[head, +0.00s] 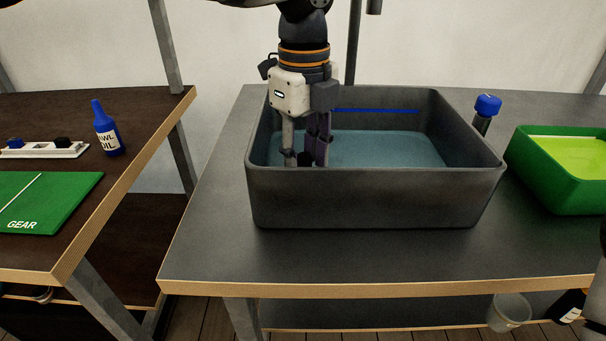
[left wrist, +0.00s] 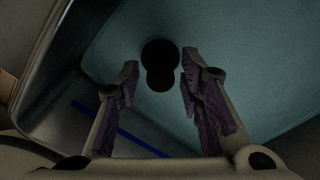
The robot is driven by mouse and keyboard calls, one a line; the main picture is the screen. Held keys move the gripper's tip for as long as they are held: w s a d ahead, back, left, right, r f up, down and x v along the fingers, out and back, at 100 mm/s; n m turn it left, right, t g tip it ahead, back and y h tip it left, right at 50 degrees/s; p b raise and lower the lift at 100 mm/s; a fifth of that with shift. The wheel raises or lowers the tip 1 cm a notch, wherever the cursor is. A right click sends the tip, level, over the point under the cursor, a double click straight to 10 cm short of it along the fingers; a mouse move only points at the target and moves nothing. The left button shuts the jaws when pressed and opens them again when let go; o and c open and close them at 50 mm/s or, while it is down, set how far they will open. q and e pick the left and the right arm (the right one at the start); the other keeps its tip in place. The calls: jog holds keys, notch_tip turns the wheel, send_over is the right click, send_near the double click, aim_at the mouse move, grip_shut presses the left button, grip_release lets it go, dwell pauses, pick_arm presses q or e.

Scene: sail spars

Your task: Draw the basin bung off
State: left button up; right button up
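The dark grey basin (head: 375,200) stands on the bench and holds blue-green water (head: 385,148). My left gripper (head: 305,158) points down inside the basin, near its left side. In the left wrist view its two fingers (left wrist: 160,90) are apart, with nothing held between them. A black, double-rounded shape, seemingly the bung (left wrist: 160,62), lies just beyond and between the fingertips. I cannot tell whether the fingertips touch it. In the head view the bung is hidden by the gripper and the basin's front wall. My right gripper's fingers do not show.
A blue-topped tap or post (head: 488,105) stands right of the basin. A green tub (head: 560,180) with yellow-green liquid is further right. On the left table are a blue oil bottle (head: 108,130), a white strip (head: 45,150) and a green mat (head: 45,200). Bench front is clear.

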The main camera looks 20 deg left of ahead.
aim_at(304, 155)
pick_arm(q)
grip_shut()
jog(key=shift+r, duration=0.25)
jog(key=shift+r+p, duration=0.3)
jog(key=shift+r, duration=2.4)
